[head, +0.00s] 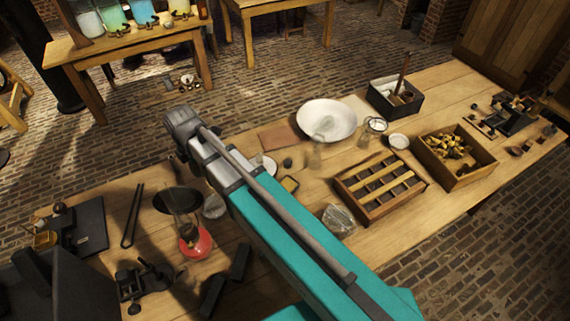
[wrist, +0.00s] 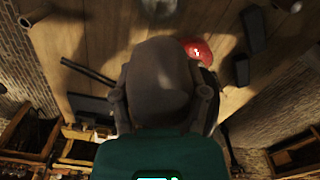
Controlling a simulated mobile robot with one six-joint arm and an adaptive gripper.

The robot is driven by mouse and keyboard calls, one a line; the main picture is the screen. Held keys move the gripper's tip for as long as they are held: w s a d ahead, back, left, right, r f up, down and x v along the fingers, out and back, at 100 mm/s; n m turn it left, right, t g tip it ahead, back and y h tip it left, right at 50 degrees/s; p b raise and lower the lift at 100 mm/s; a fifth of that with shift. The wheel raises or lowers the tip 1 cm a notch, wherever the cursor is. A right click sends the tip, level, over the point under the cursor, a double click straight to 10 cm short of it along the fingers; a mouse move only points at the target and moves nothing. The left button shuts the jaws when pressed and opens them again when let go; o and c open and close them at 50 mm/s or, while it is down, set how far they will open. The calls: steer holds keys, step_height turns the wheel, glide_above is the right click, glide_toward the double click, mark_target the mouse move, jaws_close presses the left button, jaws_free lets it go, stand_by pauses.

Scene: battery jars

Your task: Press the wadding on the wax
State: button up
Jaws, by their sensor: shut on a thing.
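My gripper (wrist: 164,92) shows in the wrist view, its two side fingers on either side of a large dark, rounded thing (wrist: 160,65). It is shut on this thing; whether it is the wadding, I cannot tell. I cannot surely pick out the wax.
The wooden bench holds a white bowl (head: 343,113), a slotted wooden rack (head: 352,202), a crate of brass parts (head: 482,160), a black tool box (head: 381,103) and a clear glass piece (head: 339,219). Black tongs (head: 132,216) and black blocks (head: 239,262) lie left of my arm.

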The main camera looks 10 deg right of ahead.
steer(key=shift+r+p, duration=2)
steer(key=shift+r, duration=0.6)
steer(key=shift+d, duration=0.15)
